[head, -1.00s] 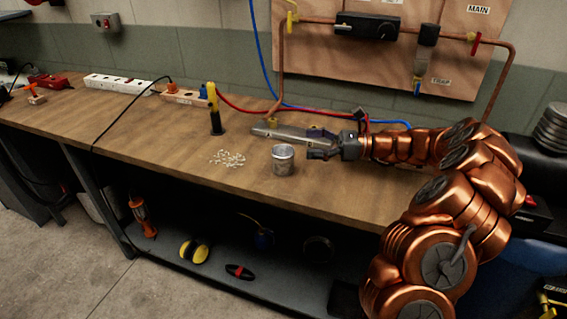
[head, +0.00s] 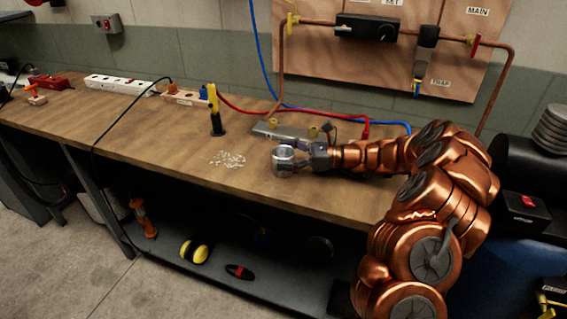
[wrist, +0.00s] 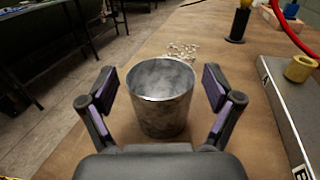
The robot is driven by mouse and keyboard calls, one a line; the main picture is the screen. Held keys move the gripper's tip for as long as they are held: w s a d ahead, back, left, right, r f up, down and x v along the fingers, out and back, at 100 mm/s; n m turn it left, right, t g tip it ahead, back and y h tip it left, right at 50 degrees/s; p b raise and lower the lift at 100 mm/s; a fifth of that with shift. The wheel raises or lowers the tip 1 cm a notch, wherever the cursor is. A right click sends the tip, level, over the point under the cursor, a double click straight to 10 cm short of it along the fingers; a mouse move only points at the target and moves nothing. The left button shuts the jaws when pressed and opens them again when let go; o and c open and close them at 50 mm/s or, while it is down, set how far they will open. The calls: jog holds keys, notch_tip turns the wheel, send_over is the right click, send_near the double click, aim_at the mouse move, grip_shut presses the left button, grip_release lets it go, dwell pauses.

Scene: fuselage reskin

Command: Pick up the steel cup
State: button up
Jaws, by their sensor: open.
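The steel cup (head: 283,160) stands upright on the wooden workbench (head: 130,130), near its front edge. In the wrist view the cup (wrist: 161,97) is between the two fingers of my gripper (wrist: 160,90), with its open rim facing up. The fingers are open, one on each side of the cup, and a gap shows between each finger and the cup wall. In the head view my gripper (head: 298,158) reaches the cup from the right, low over the bench, and its far finger is partly hidden.
Small pale pieces (head: 228,159) lie scattered left of the cup. A yellow and black tool (head: 215,112) stands behind them. A flat grey metal item (head: 280,130) lies behind my gripper. Power strips (head: 120,84) and a black cable are farther left.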

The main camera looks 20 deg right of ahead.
jog(key=shift+a, duration=0.1)
jog(key=shift+c, duration=0.2)
jog(key=c, duration=1.2)
jog(key=shift+r, duration=0.1)
jog(key=shift+r, duration=1.55)
jog(key=shift+s+r, duration=0.2)
jog(key=s+a+b, duration=0.1)
jog(key=s+a, duration=0.1)
jog(key=s, duration=0.5)
jog(key=s+a+r+b, duration=0.1)
jog(key=s+a, duration=0.2)
jog(key=s, duration=0.4)
jog(key=shift+s+r, duration=0.15)
jog(key=shift+s, duration=0.25)
